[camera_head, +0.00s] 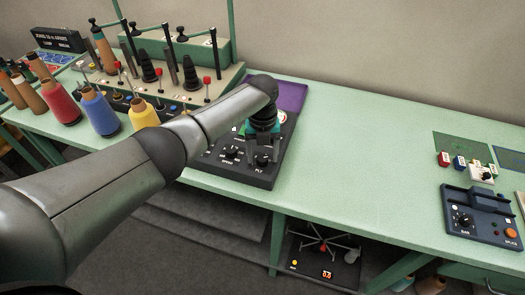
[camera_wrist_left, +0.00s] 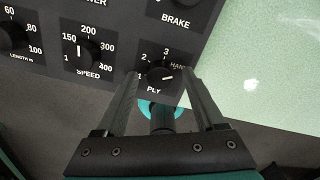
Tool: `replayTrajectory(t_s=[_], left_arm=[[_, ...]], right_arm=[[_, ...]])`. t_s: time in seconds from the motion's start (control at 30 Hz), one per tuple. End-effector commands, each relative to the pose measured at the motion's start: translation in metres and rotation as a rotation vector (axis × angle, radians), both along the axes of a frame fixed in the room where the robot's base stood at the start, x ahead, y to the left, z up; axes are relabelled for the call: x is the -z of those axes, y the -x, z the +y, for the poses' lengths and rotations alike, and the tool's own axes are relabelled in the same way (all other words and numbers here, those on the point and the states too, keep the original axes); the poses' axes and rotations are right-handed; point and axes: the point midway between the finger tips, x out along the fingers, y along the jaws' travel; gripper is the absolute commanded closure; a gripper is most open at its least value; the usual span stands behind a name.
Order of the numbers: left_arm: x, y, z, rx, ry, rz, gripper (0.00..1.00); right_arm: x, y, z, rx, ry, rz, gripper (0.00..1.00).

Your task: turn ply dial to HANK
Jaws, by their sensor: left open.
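The ply dial (camera_wrist_left: 158,76) is a round black knob on the dark control panel (camera_wrist_left: 122,22), with 1, 2, 3 and HANK printed around it. Its white pointer mark faces right, toward the HANK side; the HANK label is partly covered by a finger. My left gripper (camera_wrist_left: 161,80) is open, with one finger on each side of the dial. I cannot tell whether the fingers touch it. In the head view my left gripper (camera_head: 262,154) points down over the panel's front right part, above the PLY label. My right gripper is not in view.
The speed dial (camera_wrist_left: 82,54) and length dial (camera_wrist_left: 12,38) sit left of the ply dial, and the brake knob (camera_wrist_left: 182,8) is above it. Yarn cones (camera_head: 100,112) stand left on the green table (camera_head: 345,150). A blue device (camera_head: 480,215) stands at right. The table's middle is clear.

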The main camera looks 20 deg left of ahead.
Motion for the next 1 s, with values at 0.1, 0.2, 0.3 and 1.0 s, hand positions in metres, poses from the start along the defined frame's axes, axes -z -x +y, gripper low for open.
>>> replayTrajectory(t_s=[0.1, 0.2, 0.3, 1.0], left_arm=[[-0.006, 0.0, 0.0, 0.0, 0.001, -0.001, 0.29], [-0.019, -0.001, 0.0, -0.001, 0.001, -0.003, 0.29], [-0.039, -0.001, 0.0, 0.001, 0.002, -0.005, 0.29], [-0.152, 0.0, 0.0, 0.0, 0.0, 0.0, 0.29]], right_arm=[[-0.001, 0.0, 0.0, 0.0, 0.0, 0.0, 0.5], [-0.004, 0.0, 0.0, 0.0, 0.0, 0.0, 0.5], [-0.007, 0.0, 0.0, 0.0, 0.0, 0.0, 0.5], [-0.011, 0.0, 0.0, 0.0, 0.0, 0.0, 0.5]])
